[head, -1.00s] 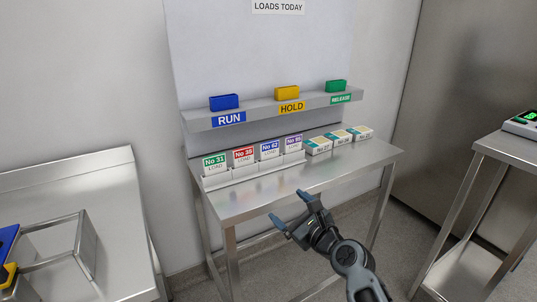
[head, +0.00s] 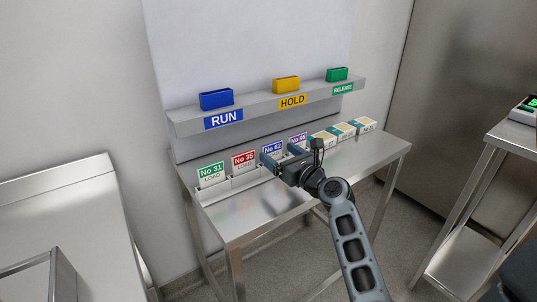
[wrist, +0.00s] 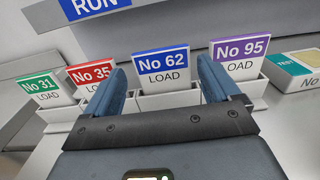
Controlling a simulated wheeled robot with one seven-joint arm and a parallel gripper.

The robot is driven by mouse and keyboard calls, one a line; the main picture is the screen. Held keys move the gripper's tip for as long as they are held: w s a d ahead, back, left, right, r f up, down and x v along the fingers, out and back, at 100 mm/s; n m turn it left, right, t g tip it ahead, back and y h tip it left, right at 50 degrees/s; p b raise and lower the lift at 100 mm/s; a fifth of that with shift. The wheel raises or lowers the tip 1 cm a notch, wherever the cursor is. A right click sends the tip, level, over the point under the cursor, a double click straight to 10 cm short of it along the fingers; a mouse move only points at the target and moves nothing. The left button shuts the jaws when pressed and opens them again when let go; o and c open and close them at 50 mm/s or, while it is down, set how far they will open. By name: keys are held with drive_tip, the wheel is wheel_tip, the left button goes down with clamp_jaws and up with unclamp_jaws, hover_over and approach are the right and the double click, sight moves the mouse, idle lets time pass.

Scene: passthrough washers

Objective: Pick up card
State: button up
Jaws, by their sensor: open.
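Four upright LOAD cards stand in a row of pale holders on a steel table: green No 31 (head: 211,170), red No 35 (head: 244,159), blue No 62 (head: 273,147) and purple No 95 (head: 298,138). My gripper (head: 284,159) is at the row, in front of No 62. In the wrist view my gripper (wrist: 164,77) is open, with one finger on each side of the No 62 card (wrist: 162,64). The left finger overlaps the edge of No 35 (wrist: 90,75), and the right finger is near No 95 (wrist: 238,58). Contact cannot be told.
Behind the row, a grey shelf (head: 262,108) holds a blue RUN bin (head: 216,99), a yellow HOLD bin (head: 286,84) and a green RELEASE bin (head: 337,74). White boxes (head: 343,130) lie right of the cards. The steel table (head: 240,210) is clear in front.

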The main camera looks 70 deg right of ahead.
sight(273, 149)
drive_tip(key=x, duration=0.6)
drive_tip(key=shift+w+d+f, duration=0.1)
drive_tip(key=shift+d, duration=0.1)
drive_tip(key=shift+c, duration=0.3)
drive_tip(key=c, duration=0.7)
drive_tip(key=shift+o, duration=0.2)
